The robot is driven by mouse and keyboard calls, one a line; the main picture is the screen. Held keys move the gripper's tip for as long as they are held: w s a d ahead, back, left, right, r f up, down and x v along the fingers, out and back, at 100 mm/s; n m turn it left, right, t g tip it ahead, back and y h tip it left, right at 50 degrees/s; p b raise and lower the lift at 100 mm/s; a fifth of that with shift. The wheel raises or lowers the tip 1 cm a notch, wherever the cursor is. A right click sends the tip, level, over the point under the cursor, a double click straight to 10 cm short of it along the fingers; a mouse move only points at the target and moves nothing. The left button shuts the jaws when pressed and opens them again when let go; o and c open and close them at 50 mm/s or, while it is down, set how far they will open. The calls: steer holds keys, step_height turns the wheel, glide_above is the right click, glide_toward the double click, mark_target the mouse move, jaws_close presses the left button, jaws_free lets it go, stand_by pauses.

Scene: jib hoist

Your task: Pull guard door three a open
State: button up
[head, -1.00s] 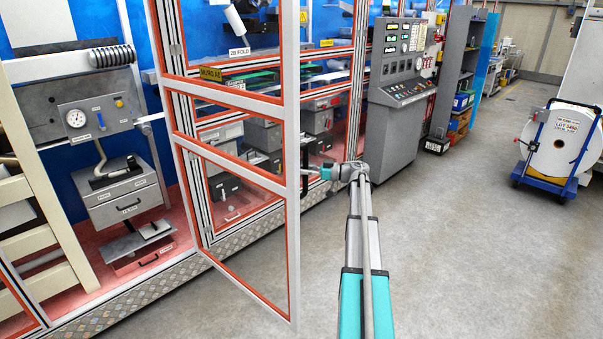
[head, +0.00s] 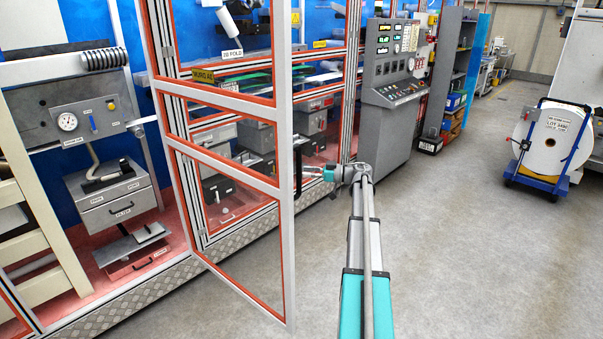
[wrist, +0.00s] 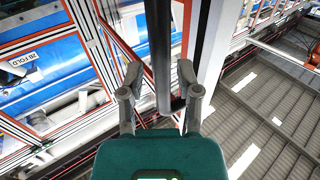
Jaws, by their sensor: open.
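The guard door (head: 283,250), a light metal frame with red-orange edging, stands swung out from the enclosure. Its dark upright bar handle (head: 298,172) is on the free edge. My gripper (head: 305,173) is at the handle, reaching in from the right. In the wrist view my gripper (wrist: 160,75) is open, and the dark handle (wrist: 160,45) runs between its two spread fingers. Neither finger clearly touches it. I cannot tell how deep the bar sits between them. A yellow label (head: 204,76) is on or behind the door's upper part; its text is hard to read.
A grey control console (head: 395,100) stands beyond the door to the right. A blue cart with a white reel (head: 548,140) is at the far right. Open grey floor (head: 460,240) lies right of my arm. Left of the door, the enclosure opening shows a grey drawer unit (head: 118,203).

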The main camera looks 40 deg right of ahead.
steer(key=v, duration=0.9)
steer(key=shift+a, duration=0.1)
stand_by(0.5)
